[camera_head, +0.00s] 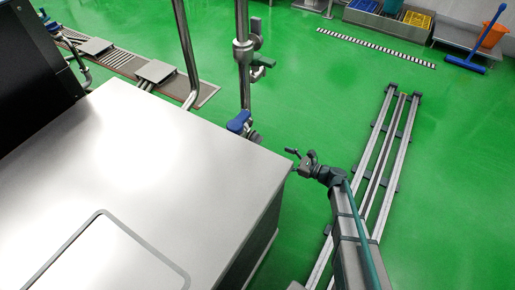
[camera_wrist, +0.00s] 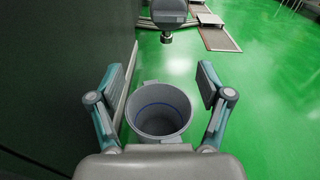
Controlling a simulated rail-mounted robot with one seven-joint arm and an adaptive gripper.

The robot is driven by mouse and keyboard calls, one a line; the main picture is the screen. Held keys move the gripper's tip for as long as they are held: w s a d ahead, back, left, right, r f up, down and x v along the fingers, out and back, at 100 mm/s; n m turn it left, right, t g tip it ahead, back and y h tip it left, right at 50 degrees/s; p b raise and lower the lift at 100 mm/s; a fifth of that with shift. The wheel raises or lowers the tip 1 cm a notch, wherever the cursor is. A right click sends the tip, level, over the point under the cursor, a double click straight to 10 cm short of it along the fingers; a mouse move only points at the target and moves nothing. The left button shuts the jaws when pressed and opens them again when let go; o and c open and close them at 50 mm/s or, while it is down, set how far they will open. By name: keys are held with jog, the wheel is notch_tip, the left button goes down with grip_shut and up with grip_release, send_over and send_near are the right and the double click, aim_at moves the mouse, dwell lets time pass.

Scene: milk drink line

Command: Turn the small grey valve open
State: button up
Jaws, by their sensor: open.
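A vertical steel pipe (camera_head: 242,85) rises beyond the far corner of the steel-topped machine in the head view. A small grey handle (camera_head: 256,26) sits on its upper right side and looks like the small grey valve. Its exact setting is too small to tell. Below it are a dark green handle (camera_head: 263,62) and a blue valve part (camera_head: 237,122). My gripper (camera_head: 293,161) is beside the machine's right corner, below and right of the pipe, apart from all these valves. In the wrist view my gripper (camera_wrist: 160,82) is open, its fingers wide apart, with nothing held.
The steel machine top (camera_head: 120,165) fills the left, its edge close to my gripper. The wrist view shows a grey open-topped container (camera_wrist: 158,110) beyond the fingers and a dark wall (camera_wrist: 70,75) at left. Green floor (camera_head: 320,90) is clear to the right of the pipe.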

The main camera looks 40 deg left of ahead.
aim_at(259, 140)
jog(key=shift+m+y, duration=0.4)
jog(key=a, duration=0.4)
jog(key=a+r, duration=0.1)
jog(key=a, duration=0.8)
jog(key=shift+s+r+b, duration=0.25)
jog(key=shift+r+b, duration=0.05)
jog(key=shift+b, duration=0.05)
jog(key=shift+c, duration=0.2)
jog(key=c, duration=1)
jog(key=shift+d, duration=0.1)
